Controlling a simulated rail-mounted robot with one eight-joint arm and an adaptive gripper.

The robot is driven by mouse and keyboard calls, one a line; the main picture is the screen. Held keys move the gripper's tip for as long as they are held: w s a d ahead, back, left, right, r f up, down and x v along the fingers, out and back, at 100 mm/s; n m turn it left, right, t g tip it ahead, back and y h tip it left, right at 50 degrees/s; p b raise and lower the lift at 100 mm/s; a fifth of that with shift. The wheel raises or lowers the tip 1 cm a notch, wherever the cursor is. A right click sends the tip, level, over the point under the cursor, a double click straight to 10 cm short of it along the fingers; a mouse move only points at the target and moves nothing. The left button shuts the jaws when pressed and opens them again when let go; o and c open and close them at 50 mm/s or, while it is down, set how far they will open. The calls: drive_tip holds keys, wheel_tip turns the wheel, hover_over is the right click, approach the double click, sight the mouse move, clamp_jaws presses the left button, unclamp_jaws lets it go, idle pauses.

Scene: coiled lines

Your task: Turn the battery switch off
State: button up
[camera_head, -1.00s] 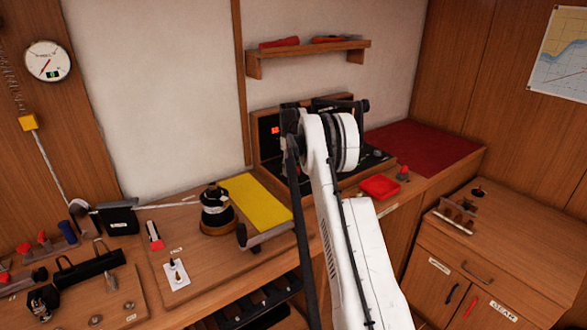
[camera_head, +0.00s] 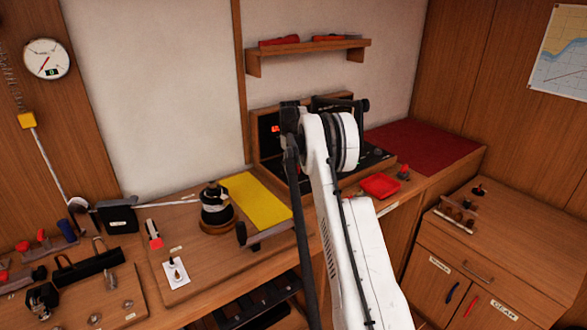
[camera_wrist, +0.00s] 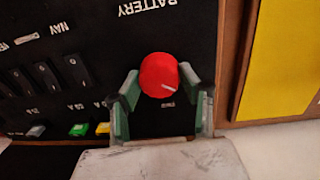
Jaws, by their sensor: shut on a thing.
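The battery switch is a round red knob (camera_wrist: 157,79) with a pale pointer line on its lower right side. It sits on a black panel (camera_wrist: 180,30) under the upside-down word BATTERY in the wrist view. My gripper (camera_wrist: 159,73) has one finger on each side of the knob and is shut on it. In the head view my arm hides the knob and the gripper; part of the black panel (camera_head: 268,146) shows behind the arm, with a small orange-red lit mark on it.
In the wrist view, black rocker switches (camera_wrist: 77,69) and small coloured pieces (camera_wrist: 79,130) lie left of the gripper. A wooden frame edge (camera_wrist: 231,60) and a yellow sheet (camera_wrist: 288,55) are on the right. A red tray (camera_head: 380,187) is near my arm in the head view.

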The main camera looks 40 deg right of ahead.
sight(292, 165)
drive_tip(key=m+b, duration=0.2)
drive_tip(key=m, duration=0.3)
drive_tip(key=shift+f, duration=0.1)
drive_tip(key=m+b, duration=0.1)
drive_tip(key=m, duration=0.4)
drive_tip(key=shift+m+g, duration=0.3)
drive_tip(key=shift+m, duration=0.1)
idle(0.3)
drive_tip(key=o, duration=1.1)
drive_tip(key=shift+o, duration=0.2)
wheel_tip(292, 165, up, 12)
drive_tip(key=shift+w, duration=0.3)
drive_tip(key=shift+a, duration=0.1)
